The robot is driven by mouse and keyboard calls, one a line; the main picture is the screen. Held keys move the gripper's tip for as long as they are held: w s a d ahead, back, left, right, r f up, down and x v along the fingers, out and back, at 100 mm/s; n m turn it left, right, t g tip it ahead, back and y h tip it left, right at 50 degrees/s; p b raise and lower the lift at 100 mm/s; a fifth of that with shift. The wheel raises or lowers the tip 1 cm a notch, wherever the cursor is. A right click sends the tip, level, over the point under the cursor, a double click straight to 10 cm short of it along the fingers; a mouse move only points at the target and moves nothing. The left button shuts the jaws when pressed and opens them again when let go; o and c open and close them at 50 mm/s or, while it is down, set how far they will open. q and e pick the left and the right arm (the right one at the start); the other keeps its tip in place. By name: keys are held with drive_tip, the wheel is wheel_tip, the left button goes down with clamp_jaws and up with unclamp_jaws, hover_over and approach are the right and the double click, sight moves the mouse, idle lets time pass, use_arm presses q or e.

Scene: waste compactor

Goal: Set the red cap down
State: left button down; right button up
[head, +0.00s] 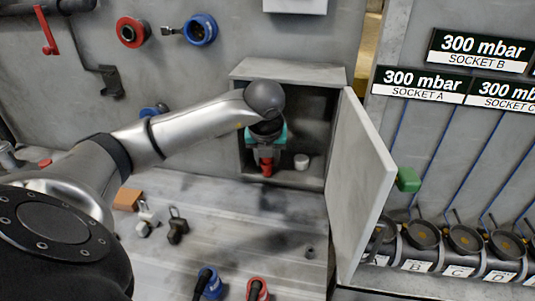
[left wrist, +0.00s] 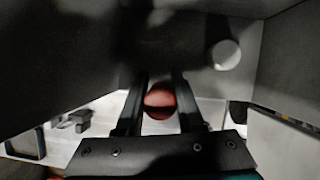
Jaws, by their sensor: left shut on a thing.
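My left gripper (head: 265,160) reaches into the open grey wall cabinet (head: 288,72) from the front. It is shut on the red cap (head: 267,170), which shows below the teal part of the gripper, near the cabinet floor. I cannot tell whether the cap touches the floor. In the left wrist view the red cap (left wrist: 160,100) sits between the two dark fingers (left wrist: 158,110). My right gripper is in neither view.
A white cylinder (head: 301,161) stands in the cabinet, right of the red cap. A brown block (head: 128,199) and several fittings lie on the bench (head: 240,215) below.

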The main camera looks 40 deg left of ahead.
use_arm(q)
drive_tip(key=shift+w+a, duration=0.65)
drive_tip(key=shift+w, duration=0.25)
drive_tip(key=shift+f, duration=0.3)
drive_tip(key=c, duration=0.5)
unclamp_jaws()
drive_tip(key=shift+f, duration=0.1)
drive_tip(key=shift+r, duration=0.5)
drive_tip(key=shift+s+d+r, duration=0.25)
drive_tip(key=shift+s+r, duration=0.1)
drive_tip(key=shift+r, duration=0.15)
drive_tip(key=shift+s+d+r, duration=0.25)
drive_tip(key=shift+s+r, duration=0.05)
drive_tip(key=shift+r, duration=0.2)
drive_tip(key=s+d, duration=0.2)
drive_tip(key=s, duration=0.1)
drive_tip(key=s+d, duration=0.2)
drive_tip(key=s, duration=0.1)
drive_tip(key=s+d, duration=0.3)
drive_tip(key=shift+b, duration=0.35)
